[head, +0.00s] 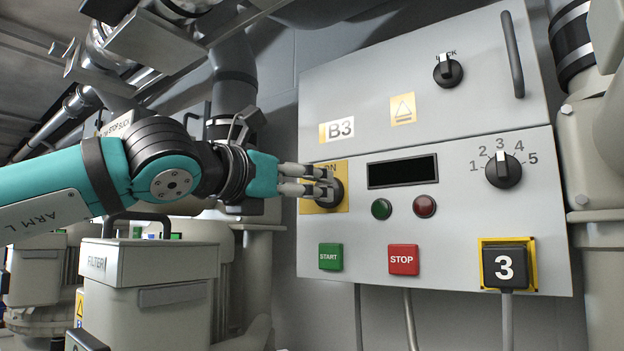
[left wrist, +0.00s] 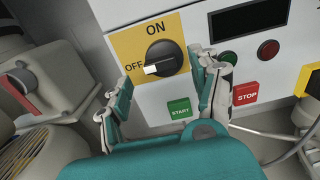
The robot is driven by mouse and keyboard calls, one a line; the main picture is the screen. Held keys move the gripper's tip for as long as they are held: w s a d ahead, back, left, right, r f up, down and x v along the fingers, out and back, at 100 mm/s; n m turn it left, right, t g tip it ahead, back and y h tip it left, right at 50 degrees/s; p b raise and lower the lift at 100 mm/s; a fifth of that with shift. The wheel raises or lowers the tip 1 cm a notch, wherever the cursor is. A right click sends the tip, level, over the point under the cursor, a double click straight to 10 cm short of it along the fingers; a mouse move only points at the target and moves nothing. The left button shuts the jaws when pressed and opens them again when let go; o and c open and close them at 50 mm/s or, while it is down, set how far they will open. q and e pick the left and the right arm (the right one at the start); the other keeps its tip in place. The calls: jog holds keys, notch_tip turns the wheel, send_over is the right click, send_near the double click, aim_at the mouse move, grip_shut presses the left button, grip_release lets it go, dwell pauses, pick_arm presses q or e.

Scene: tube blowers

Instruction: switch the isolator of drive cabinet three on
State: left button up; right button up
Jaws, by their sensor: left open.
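In the head view my fingers partly cover the yellow plate (head: 333,205). My left gripper (head: 324,182) is open in front of the knob; in the left wrist view its fingers stand either side, below the knob. Contact cannot be told. My right gripper is not in view.
A selector knob (head: 502,171) with several positions, a green START button (head: 330,256) and a red STOP button (head: 403,259) are on the same panel. A grey filter box (head: 150,265) stands below my left arm. A pipe flange (head: 590,200) borders the cabinet on the right.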

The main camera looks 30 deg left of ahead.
pick_arm(q)
jog(key=w, duration=0.3)
jog(key=shift+w+d+p, duration=0.15)
jog(key=shift+d+p, duration=0.1)
jog(key=shift+p, duration=0.05)
jog(key=c, duration=1.2)
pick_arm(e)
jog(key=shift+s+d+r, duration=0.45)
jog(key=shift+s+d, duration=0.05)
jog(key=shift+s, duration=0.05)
